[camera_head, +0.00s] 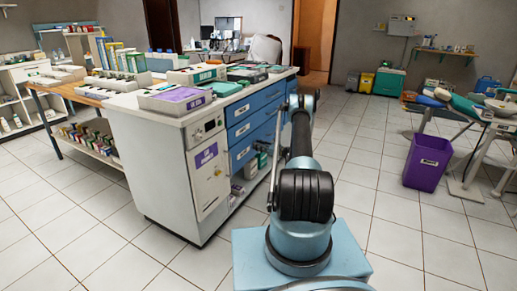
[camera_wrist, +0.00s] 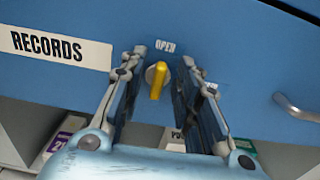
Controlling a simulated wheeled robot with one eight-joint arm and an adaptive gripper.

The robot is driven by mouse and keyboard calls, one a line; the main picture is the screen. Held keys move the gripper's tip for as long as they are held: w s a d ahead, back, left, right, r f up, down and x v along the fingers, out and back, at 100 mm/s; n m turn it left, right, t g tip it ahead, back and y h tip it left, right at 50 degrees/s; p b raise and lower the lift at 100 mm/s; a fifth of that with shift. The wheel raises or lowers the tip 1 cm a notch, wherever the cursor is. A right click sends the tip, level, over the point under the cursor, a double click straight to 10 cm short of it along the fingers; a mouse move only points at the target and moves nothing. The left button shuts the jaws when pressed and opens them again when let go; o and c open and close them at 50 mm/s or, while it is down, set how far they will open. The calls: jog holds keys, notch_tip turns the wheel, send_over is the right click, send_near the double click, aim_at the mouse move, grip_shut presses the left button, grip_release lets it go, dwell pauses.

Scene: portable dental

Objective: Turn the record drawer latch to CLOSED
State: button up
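The record drawer's blue front (camera_wrist: 235,45) fills the upper wrist view, with a white RECORDS label (camera_wrist: 55,45) at left. A yellow latch (camera_wrist: 157,80) sits on a round pale base on this front, its bar nearly upright with a slight tilt. The word OPEN (camera_wrist: 165,45) is just above it. My gripper (camera_wrist: 163,58) is open, one finger on each side of the latch, with a visible gap to both. A second small label behind the right finger is mostly hidden. In the head view the latch and fingers cannot be made out.
A metal drawer handle (camera_wrist: 297,108) is at right in the wrist view. Open shelving with boxes lies below the drawer. In the head view my arm stands beside the white cabinet (camera_head: 160,165) with blue drawers (camera_head: 250,103). A purple bin (camera_head: 427,162) stands right on clear tiled floor.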

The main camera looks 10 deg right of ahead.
jog(key=shift+w+a, duration=0.1)
jog(key=shift+a, duration=0.05)
jog(key=shift+c, duration=0.6)
grip_shut()
jog(key=shift+n, duration=0.4)
jog(key=n, duration=1.1)
jog(key=s+f+n, duration=0.1)
jog(key=n, duration=0.5)
jog(key=shift+a, duration=0.4)
